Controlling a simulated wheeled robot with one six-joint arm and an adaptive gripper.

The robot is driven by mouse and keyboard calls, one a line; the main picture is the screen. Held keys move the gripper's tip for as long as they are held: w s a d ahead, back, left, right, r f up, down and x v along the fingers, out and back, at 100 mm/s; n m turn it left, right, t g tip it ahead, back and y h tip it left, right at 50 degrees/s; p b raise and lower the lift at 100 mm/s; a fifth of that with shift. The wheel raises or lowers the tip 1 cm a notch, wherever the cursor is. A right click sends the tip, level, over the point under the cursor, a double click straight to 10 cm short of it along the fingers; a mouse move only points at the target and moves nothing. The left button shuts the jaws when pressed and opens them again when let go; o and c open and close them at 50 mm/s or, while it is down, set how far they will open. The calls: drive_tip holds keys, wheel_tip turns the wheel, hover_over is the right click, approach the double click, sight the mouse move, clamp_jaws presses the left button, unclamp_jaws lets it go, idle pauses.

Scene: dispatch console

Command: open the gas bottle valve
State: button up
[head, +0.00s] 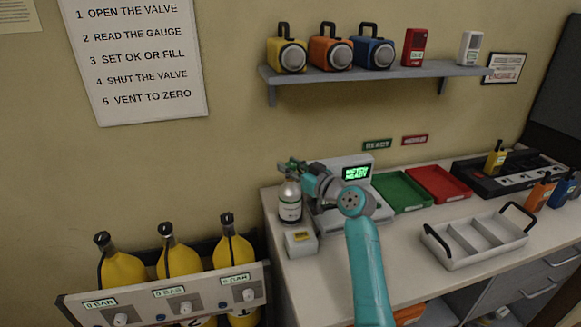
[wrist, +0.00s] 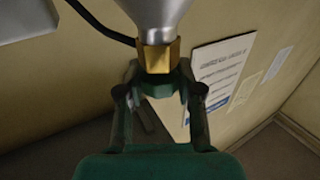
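The gas bottle (head: 290,200) stands upright on the left end of the console. It is grey-white with a pale label. In the wrist view its grey shoulder (wrist: 157,14) and brass neck (wrist: 159,57) show at the top. The green valve knob (wrist: 158,87) sits just beyond the brass. My gripper (wrist: 160,75) has one finger on each side of the knob, with no clear gap at the tips, and looks shut on it. In the head view my gripper (head: 291,167) is at the bottle's top, and the knob is hard to tell apart from it.
A device with a lit green screen (head: 356,173) stands right of the bottle, behind my arm. A small white box (head: 300,241) sits in front. Green (head: 402,191) and red (head: 440,183) trays and a handled grey tray (head: 475,239) lie right. Yellow bottles (head: 178,261) stand lower left.

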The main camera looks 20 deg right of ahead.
drive_tip(key=shift+d+n+y, duration=0.1)
drive_tip(key=shift+n+y, duration=0.2)
drive_tip(key=shift+y, duration=0.1)
drive_tip(key=shift+c, duration=0.3)
drive_tip(key=n+g+y, duration=0.2)
drive_tip(key=g+y, duration=0.1)
drive_tip(key=shift+r+n+y, duration=0.1)
drive_tip(key=shift+n+y, duration=0.2)
drive_tip(key=shift+n, duration=0.1)
drive_tip(key=shift+n+g+y, duration=1.8)
drive_tip(key=shift+n+g, duration=0.3)
drive_tip(key=shift+g, duration=0.6)
drive_tip(key=o, duration=1.2)
drive_tip(key=v, duration=1.2)
drive_tip(key=shift+w, duration=0.1)
